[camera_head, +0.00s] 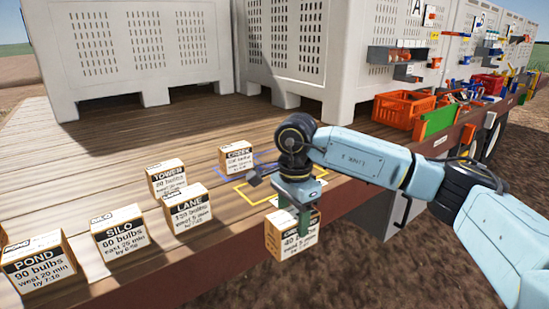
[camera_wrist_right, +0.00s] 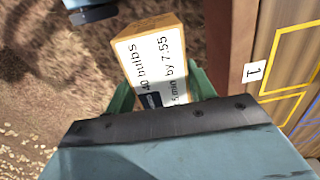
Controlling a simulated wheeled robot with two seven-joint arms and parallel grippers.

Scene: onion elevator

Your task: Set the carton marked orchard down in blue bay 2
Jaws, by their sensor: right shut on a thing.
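My right gripper (camera_head: 303,215) is shut on a small tan carton (camera_head: 292,240) with a white label. The gripper covers part of the label's name; "40" and, in the right wrist view, "40 bulbs" and "by 7:55" can be read on the carton (camera_wrist_right: 155,65). The carton hangs at the deck's front edge, in front of the yellow outline. A blue outline (camera_head: 222,172) lies on the deck behind the yellow one, partly hidden by my arm. Its number cannot be read. The CREEK carton (camera_head: 236,157) stands at its back. My left gripper is not in view.
Cartons TOWER (camera_head: 167,180), LANE (camera_head: 188,210), SILO (camera_head: 121,244) and POND (camera_head: 38,264) stand to the left. A yellow outline (camera_head: 250,201) lies near the edge; a "1" tag (camera_wrist_right: 254,72) shows beside yellow lines. Large white bins (camera_head: 130,45) stand behind; orange crates (camera_head: 402,106) are right.

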